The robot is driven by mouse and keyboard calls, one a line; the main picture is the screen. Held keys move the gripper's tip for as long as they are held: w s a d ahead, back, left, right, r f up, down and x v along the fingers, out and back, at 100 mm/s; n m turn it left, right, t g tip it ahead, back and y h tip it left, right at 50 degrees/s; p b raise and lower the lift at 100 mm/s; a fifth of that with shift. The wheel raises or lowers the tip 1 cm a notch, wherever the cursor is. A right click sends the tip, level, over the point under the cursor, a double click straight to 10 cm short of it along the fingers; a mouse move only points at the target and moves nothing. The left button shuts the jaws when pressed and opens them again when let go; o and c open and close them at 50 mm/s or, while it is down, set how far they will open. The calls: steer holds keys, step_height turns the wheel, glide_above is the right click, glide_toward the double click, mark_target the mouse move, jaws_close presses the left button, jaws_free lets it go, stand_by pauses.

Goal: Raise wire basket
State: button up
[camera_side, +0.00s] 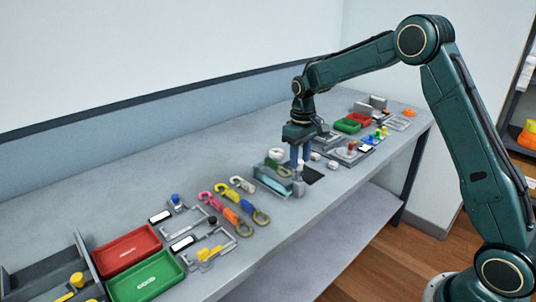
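My gripper (299,168) points straight down over the middle of the grey workbench, with its fingers low among small items. At this size I cannot tell whether the fingers are open or shut, or whether they touch anything. A teal, box-like item (272,181) lies just left of the fingers. I cannot tell whether it is the wire basket, and no wire basket can be clearly made out. A white round item (276,155) sits behind it. A small grey block (299,190) stands just in front of the fingers.
Pink, yellow and orange hooked straps (228,212) lie left of the gripper. Red (127,250) and green (146,277) trays stand at the near left. Fixtures and small trays (347,125) crowd the right end. The bench's back strip is mostly clear, along the wall.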

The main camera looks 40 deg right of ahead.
steer(key=shift+r, duration=2.15)
steer(key=shift+r, duration=0.2)
steer(key=c, duration=0.7)
steer(key=shift+o, duration=0.2)
steer(key=shift+r, duration=2.8)
